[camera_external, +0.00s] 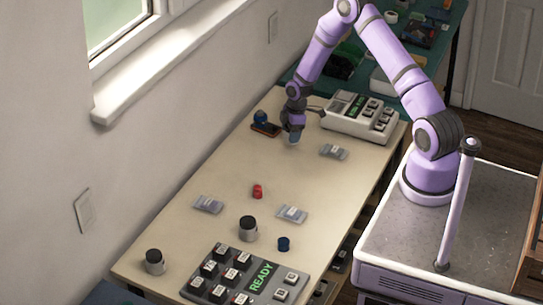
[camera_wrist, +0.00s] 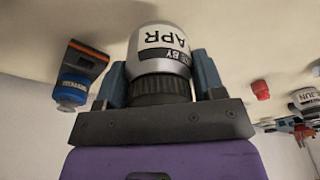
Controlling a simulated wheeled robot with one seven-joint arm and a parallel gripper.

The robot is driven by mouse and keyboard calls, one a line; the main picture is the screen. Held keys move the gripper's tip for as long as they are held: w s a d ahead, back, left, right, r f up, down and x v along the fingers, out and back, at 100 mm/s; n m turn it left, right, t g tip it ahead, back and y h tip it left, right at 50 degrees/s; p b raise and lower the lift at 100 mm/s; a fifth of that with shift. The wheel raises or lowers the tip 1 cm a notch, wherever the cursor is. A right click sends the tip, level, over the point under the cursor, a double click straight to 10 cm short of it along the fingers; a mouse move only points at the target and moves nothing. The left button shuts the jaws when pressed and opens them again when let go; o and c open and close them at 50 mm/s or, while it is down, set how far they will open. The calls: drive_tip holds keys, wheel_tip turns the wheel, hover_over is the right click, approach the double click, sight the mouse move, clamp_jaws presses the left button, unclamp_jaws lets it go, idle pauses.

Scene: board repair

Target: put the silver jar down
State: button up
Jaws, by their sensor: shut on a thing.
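My gripper (camera_external: 293,136) is over the far half of the beige table (camera_external: 190,185), pointing down. In the wrist view, my gripper (camera_wrist: 160,82) is shut on a silver jar (camera_wrist: 160,45), one dark finger on each side. The jar has a white label reading "APR" and a ribbed black lid (camera_wrist: 160,90) towards the palm. In the external view the fingers largely hide the jar. I cannot tell whether its bottom touches the table.
A blue-topped item (camera_external: 262,117) beside a dark, orange-edged pad (camera_external: 266,129) stands just left of my gripper. A white keypad box (camera_external: 345,118) is right, a packet (camera_external: 333,152) in front. Two black-lidded jars (camera_external: 248,229) (camera_external: 155,262) and a red piece (camera_external: 257,191) stand nearer.

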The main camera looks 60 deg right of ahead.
drive_tip(key=shift+w+d+f, duration=0.1)
drive_tip(key=shift+w+d, duration=0.1)
drive_tip(key=shift+w, duration=0.5)
drive_tip(key=shift+f, duration=1.75)
drive_tip(key=o, duration=1)
drive_tip(key=shift+f, duration=0.1)
